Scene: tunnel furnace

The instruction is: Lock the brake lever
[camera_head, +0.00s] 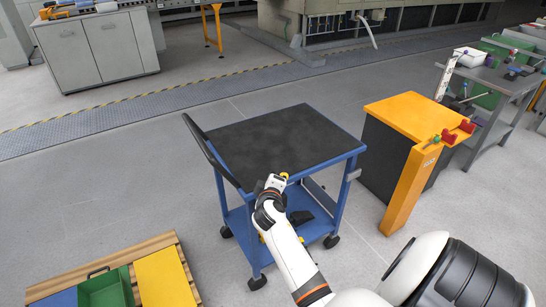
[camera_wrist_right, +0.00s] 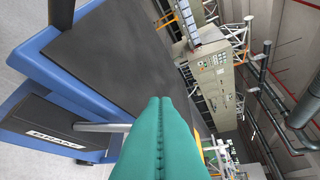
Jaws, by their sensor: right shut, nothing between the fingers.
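The blue cart (camera_head: 345,155) with a black top stands in the middle of the head view. My right gripper (camera_head: 277,180) is at the cart's near edge, in front of the black top. In the right wrist view its teal fingers (camera_wrist_right: 160,105) are shut together with nothing between them. A grey bar (camera_wrist_right: 100,127) on the cart's blue frame (camera_wrist_right: 70,90) ends beside or behind the fingers; I cannot tell if they touch. I cannot tell whether this bar is the brake lever. My left gripper is not in view.
An orange-topped stand (camera_head: 412,112) is close to the cart's right. A pallet with a green bin (camera_head: 105,288) and a yellow lid (camera_head: 163,278) lies at the lower left. A grey workbench (camera_head: 500,85) stands at the right. The floor left of the cart is clear.

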